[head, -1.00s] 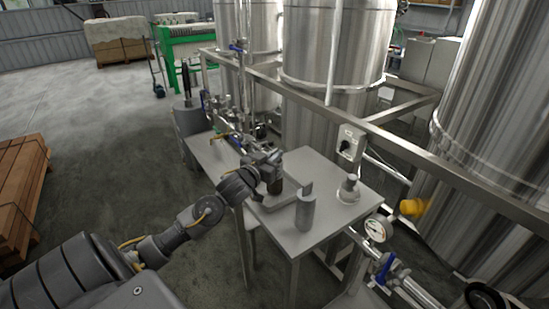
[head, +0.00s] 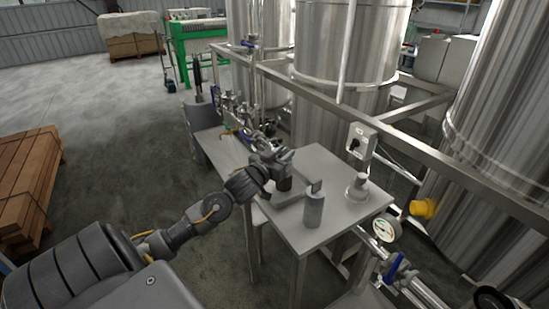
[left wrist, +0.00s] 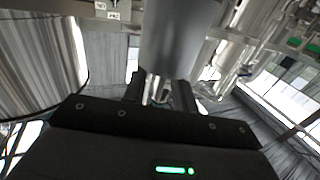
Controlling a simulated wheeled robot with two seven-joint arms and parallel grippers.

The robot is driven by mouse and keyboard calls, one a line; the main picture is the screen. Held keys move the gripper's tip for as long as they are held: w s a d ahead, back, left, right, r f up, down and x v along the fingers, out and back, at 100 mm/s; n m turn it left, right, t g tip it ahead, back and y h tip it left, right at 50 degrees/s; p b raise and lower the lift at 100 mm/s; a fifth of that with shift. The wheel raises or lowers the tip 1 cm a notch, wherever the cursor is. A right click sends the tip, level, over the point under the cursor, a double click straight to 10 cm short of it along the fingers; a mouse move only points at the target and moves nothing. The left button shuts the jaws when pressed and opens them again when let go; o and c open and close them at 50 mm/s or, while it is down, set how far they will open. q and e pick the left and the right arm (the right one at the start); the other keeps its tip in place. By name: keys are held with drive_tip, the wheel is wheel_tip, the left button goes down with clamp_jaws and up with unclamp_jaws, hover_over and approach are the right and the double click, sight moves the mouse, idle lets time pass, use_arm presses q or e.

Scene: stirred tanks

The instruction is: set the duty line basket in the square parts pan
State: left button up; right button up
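My left gripper (head: 284,165) is over the steel table (head: 338,224), left of the standing cylinder. A dark grey cylinder (head: 284,184) hangs below its fingers, apparently the duty line basket. In the left wrist view the grey cylinder (left wrist: 178,40) fills the top middle, right at the fingers (left wrist: 160,90), which look closed on its end. A low grey angled edge (head: 289,202) on the table, apparently part of the square parts pan, is partly hidden by my gripper. My right gripper is out of view.
A grey cylinder with a tab (head: 314,208) stands near the table's front edge. A stepped round metal part (head: 357,188) stands at the right. A switch box (head: 361,140), a frame rail (head: 400,145) and tanks (head: 345,45) are behind. A gauge (head: 386,229) is beyond the right edge.

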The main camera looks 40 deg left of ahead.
use_arm(q)
drive_tip(key=s+d+b, duration=0.1)
drive_tip(key=s, duration=1)
drive_tip(key=shift+s, duration=0.3)
use_arm(e)
drive_tip(key=shift+w+d+f, duration=0.15)
drive_tip(key=shift+d+f, duration=0.15)
drive_tip(key=shift+d, duration=0.15)
drive_tip(key=shift+w+d+f, duration=0.15)
drive_tip(key=shift+d+f, duration=0.1)
drive_tip(key=shift+d, duration=0.2)
use_arm(q)
drive_tip(key=shift+d, duration=0.1)
use_arm(e)
drive_tip(key=shift+s, duration=0.15)
